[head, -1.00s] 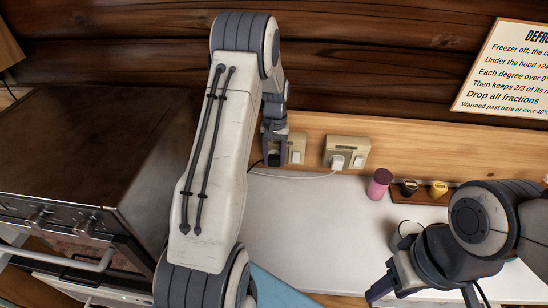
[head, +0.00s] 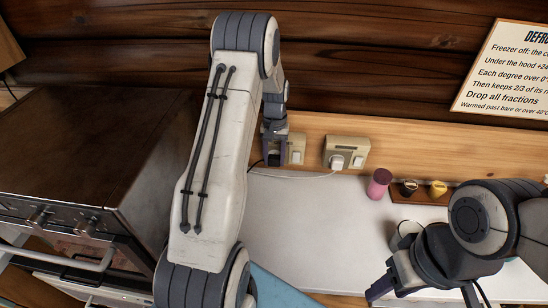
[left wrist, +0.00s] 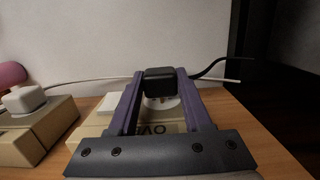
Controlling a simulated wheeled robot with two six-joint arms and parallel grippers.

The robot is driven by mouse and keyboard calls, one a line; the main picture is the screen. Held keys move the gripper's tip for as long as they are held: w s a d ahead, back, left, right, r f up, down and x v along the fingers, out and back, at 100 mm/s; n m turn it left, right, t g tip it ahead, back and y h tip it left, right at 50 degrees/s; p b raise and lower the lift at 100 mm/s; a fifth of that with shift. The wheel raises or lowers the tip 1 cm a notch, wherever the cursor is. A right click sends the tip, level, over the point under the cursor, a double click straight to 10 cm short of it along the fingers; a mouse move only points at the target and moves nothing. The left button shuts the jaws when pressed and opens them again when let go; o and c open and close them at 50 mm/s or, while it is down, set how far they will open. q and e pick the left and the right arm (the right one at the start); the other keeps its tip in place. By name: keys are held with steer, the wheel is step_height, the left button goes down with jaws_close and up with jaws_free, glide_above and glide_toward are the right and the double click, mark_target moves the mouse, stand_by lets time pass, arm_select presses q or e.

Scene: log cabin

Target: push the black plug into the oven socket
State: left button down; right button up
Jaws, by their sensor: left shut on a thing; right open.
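The black plug (left wrist: 160,82) sits between the two purple fingertips of my left gripper (left wrist: 162,88) in the left wrist view. In the head view my left gripper (head: 274,150) is at the left side of the oven socket (head: 297,147) on the wall, and hides the plug. My right gripper (head: 425,297) is open and empty over the counter's front.
A second socket (head: 346,152) holds a white plug (head: 338,161) with a white cable. The oven (head: 90,160) stands at the left. A pink cylinder (head: 379,184) and a wooden tray (head: 421,199) with small items are at the right. The white counter's (head: 310,230) middle is clear.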

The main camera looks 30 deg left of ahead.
arm_select(q)
steer(key=shift+w+a, duration=0.2)
steer(key=shift+w, duration=0.3)
steer(key=shift+c, duration=1.3)
jaws_free()
steer(key=shift+r, duration=0.15)
steer(key=shift+w+a+r, duration=0.1)
steer(key=shift+w+r, duration=0.05)
steer(key=shift+r, duration=0.2)
step_height(320, 180, up, 10)
steer(key=b, duration=0.2)
steer(key=shift+w+a+f+b, duration=0.2)
steer(key=shift+w+f+b, duration=0.05)
steer(key=shift+w+b, duration=0.15)
